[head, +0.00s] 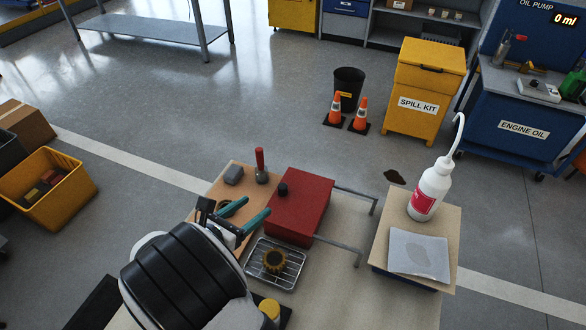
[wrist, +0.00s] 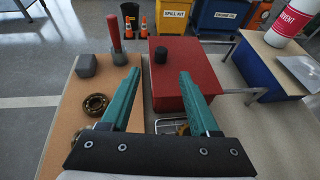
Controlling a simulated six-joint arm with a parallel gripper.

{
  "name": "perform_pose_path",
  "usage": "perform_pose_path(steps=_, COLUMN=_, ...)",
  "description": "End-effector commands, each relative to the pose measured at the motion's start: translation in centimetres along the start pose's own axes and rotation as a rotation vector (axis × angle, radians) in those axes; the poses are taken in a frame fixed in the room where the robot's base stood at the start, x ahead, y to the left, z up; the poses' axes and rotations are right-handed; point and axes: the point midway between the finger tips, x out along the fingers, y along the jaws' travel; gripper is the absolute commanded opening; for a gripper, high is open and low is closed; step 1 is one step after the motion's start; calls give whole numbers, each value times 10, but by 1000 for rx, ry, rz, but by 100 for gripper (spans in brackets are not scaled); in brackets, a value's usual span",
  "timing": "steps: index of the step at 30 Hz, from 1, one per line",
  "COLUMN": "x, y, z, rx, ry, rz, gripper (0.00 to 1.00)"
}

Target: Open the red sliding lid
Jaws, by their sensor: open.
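The red sliding lid (head: 304,202) lies flat on top of a box on the table, with a dark round knob (head: 282,189) near its left edge. Two grey rails reach out from the box to the right. In the wrist view the lid (wrist: 185,62) and its knob (wrist: 160,55) lie beyond my fingers. My gripper (head: 248,213) is open, with its two teal fingers apart and nothing between them. It is to the left of the lid and on the near side of the knob, apart from the knob. In the wrist view my gripper (wrist: 158,80) points toward the box.
A wire tray (head: 288,268) with a brass gear (head: 275,260) stands in front of the box. A red-handled tool (head: 261,167) and a grey block (head: 233,174) stand behind my gripper. A bearing (wrist: 96,104) lies on the board. A white solvent bottle (head: 430,188) stands at the right.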

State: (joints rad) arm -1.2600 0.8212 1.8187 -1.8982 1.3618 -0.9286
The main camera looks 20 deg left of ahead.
Motion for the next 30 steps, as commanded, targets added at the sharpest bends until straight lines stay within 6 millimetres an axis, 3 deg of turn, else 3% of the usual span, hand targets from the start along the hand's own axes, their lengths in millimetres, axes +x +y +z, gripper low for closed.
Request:
perform_pose_path(steps=6, x=66, y=-3, z=0, rx=3, ry=2, rz=-8, gripper=62)
perform_pose_path(steps=12, x=111, y=-3, z=0, rx=5, ry=2, rz=-7, gripper=62)
perform_pose_path(steps=18, x=130, y=-2, z=0, rx=6, ry=1, rz=-4, gripper=62)
perform_pose_path(steps=27, x=134, y=-3, z=0, rx=5, ry=2, rz=-5, gripper=62)
perform_pose_path(steps=30, x=133, y=-3, z=0, rx=5, ry=2, rz=-5, gripper=46)
